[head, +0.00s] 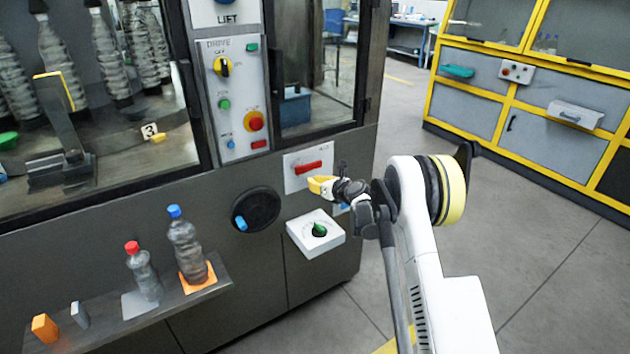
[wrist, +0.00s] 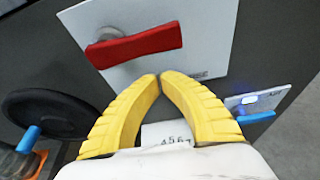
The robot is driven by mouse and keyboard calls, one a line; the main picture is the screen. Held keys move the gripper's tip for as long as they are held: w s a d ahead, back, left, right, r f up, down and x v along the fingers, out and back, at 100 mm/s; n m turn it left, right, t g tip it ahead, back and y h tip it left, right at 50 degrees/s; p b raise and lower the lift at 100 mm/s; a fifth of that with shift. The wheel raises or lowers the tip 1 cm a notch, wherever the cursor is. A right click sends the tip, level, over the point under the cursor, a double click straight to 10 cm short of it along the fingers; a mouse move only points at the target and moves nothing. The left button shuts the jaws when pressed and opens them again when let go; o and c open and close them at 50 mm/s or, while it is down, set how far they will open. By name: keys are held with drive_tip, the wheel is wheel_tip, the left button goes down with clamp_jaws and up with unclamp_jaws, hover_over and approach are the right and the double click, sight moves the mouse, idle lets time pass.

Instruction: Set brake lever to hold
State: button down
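The red lever (head: 308,167), which looks like the brake lever, sits on a white plate (head: 290,182) low on the machine's front. In the wrist view the red lever (wrist: 140,45) lies nearly level, its right end tilted slightly up, with its pivot toward the left. Small lettering by its right end is too small to read surely. My gripper (head: 311,185) is just below the lever in the head view. In the wrist view the yellow fingertips (wrist: 161,76) meet below the lever's right half, with nothing between them. I cannot tell if they touch the plate.
A black handwheel with a blue knob (head: 256,209) is left of the plate. A white box with a green knob (head: 318,230) juts out below. A small plate with a blue handle (wrist: 258,104) is at the right. A shelf (head: 215,285) holds bottles. Open floor lies right.

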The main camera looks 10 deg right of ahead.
drive_tip(key=f+p+v, duration=0.1)
drive_tip(key=p+v, duration=0.2)
drive_tip(key=v, duration=0.6)
drive_tip(key=shift+s+p, duration=0.35)
drive_tip(key=shift+s, duration=0.15)
